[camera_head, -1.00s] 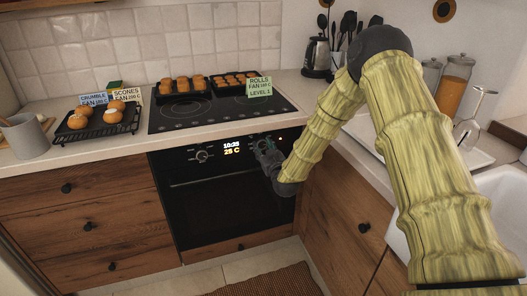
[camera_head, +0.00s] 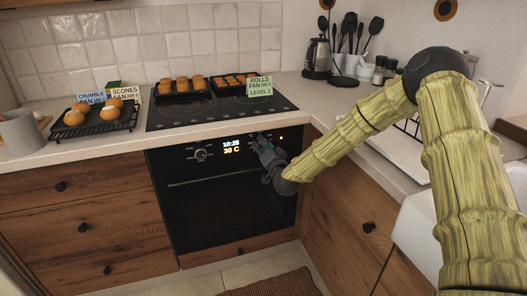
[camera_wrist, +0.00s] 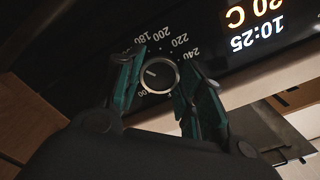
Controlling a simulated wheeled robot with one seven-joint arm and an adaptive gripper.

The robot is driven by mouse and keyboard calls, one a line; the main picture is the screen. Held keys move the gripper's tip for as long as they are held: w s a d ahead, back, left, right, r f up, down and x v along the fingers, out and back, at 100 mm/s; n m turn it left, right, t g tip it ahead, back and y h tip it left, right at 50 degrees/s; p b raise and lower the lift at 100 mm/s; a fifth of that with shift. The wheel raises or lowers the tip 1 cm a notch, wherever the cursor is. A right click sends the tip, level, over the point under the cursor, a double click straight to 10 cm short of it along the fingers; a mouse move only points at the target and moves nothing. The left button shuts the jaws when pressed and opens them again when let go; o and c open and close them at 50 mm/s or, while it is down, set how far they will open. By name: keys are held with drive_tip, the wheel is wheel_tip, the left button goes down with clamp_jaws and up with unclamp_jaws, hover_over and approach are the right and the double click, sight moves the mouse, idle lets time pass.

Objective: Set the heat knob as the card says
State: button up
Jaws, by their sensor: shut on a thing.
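The heat knob (camera_wrist: 159,76) is round and dark with a pale rim, on the black oven's (camera_head: 225,205) panel. In the wrist view, its white mark points left, below the 180 on the printed scale. My gripper (camera_wrist: 160,80) has one finger on each side of the knob and is shut on it. In the head view my gripper (camera_head: 262,148) hides the knob.
A second knob (camera_head: 201,155) sits left of the display. Rolls trays (camera_head: 181,91) stand on the hob behind the card. A scones card (camera_head: 126,90) and a crumble card (camera_head: 91,98) stand behind a rack of buns (camera_head: 107,127).

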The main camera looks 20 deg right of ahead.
drive_tip(key=m+b, duration=0.2)
drive_tip(key=m, duration=0.2)
drive_tip(key=shift+f, duration=0.2)
drive_tip(key=shift+r+m+b, duration=0.1)
drive_tip(key=shift+m+b, duration=0.75)
drive_tip(key=shift+m, duration=0.35)
drive_tip(key=o, duration=1)
drive_tip(key=shift+r, duration=0.1)
drive_tip(key=shift+s, duration=0.15)
drive_tip(key=s, duration=1.1)
drive_tip(key=shift+s+d, duration=0.2)
drive_tip(key=shift+s, duration=0.15)
